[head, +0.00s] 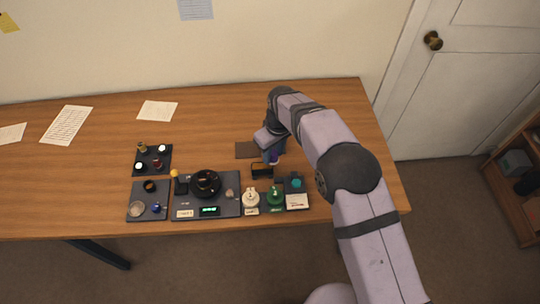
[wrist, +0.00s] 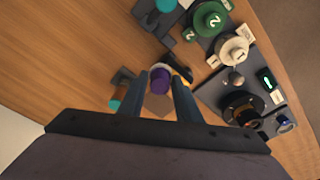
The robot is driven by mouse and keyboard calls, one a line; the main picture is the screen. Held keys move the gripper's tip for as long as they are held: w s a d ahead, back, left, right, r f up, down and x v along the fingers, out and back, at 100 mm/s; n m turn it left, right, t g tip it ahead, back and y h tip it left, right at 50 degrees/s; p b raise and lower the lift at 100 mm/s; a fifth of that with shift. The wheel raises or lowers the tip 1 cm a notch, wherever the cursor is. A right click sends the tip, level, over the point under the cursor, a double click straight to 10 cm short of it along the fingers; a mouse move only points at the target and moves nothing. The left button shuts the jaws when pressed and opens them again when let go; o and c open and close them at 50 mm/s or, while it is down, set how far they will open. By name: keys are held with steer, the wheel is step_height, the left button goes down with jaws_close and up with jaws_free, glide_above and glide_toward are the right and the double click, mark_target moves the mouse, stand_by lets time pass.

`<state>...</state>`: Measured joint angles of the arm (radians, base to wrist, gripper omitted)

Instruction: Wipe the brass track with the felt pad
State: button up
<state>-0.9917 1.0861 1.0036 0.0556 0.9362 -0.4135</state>
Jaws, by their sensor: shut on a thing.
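My gripper (wrist: 164,92) is shut on an upright purple-topped piece (wrist: 160,78), seen between the two fingers in the wrist view. It may be the handle of the felt pad; no felt face shows. In the head view my gripper (head: 271,153) is at the dark rack (head: 262,171), right of the scale plate. A black round lens part (head: 207,182) with a coppery middle stands on the dark plate; it also shows in the wrist view (wrist: 241,107). I cannot tell which part of it is the brass track. My gripper is well apart from it.
A white knob (head: 250,199), a green knob (head: 275,198) and a teal-topped block (head: 297,187) stand along the front. Dark trays (head: 133,187) of small parts lie at left. A brown mat (head: 246,150) lies behind the rack.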

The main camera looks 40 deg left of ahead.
steer(key=shift+r+p, duration=1.5)
steer(key=shift+r, duration=1.25)
